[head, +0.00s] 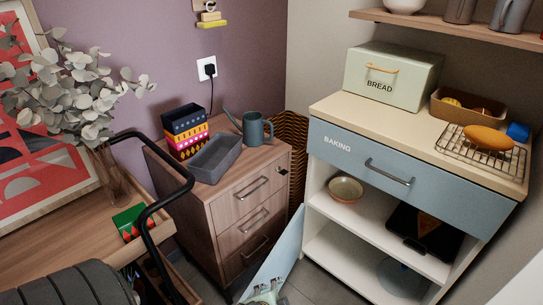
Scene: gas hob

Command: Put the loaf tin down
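A dark grey, rectangular, open tin (215,158), which looks like the loaf tin, rests on top of the wooden drawer cabinet (235,203), near its front left edge. It appears empty and nothing grips it. A stack of patterned boxes (187,135) stands right behind it on the left, and a grey-blue watering can (257,130) stands to its right.
A blue-fronted baking cabinet (410,183) stands to the right, with a bread bin (393,76), a wooden box (468,106) and a loaf (488,139) on a wire rack (480,156). Its pale counter has clear room in front of the bin. A black curved handle (170,208) rises at left.

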